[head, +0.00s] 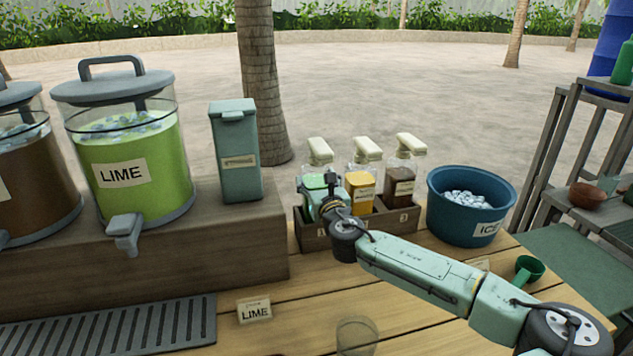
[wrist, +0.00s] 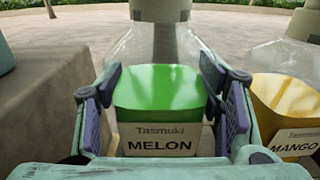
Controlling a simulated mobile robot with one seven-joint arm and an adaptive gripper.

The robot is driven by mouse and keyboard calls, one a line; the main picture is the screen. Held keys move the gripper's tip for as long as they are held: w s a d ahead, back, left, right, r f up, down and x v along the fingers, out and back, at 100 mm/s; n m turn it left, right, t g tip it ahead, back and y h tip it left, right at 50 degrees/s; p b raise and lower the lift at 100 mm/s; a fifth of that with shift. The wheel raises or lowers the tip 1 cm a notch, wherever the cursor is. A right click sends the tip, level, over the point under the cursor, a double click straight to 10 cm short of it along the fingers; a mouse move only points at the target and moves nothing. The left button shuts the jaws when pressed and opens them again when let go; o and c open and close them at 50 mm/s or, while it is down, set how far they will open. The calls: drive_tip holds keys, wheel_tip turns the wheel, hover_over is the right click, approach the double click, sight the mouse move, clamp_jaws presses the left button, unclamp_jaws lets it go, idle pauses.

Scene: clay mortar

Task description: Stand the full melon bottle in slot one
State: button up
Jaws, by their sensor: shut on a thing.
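The melon bottle (wrist: 160,92) has green syrup, a clear upper part and a MELON label, and stands upright between my gripper's fingers in the wrist view. In the head view its pale pump top (head: 320,150) rises above the left slot of the wooden rack (head: 318,239). My gripper (head: 325,192) is shut around the bottle's body at the rack's left end. The bottle's base is hidden, so I cannot tell whether it touches the slot floor.
A mango bottle (head: 359,190) and a brown bottle (head: 399,184) fill the rack's other slots. A blue ice bucket (head: 450,222) stands to the right. A teal box (head: 236,160) and lime dispenser (head: 130,165) stand left. A clear cup (head: 357,337) and green scoop (head: 528,268) are in front.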

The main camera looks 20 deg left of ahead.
drive_tip(key=shift+f+b, duration=0.3)
drive_tip(key=shift+f, duration=0.05)
drive_tip(key=o, duration=1.7)
drive_tip(key=shift+o, duration=1.4)
drive_tip(key=shift+f, duration=0.2)
drive_tip(key=o, duration=0.4)
drive_tip(key=shift+s+r, duration=0.1)
drive_tip(key=v, duration=1.1)
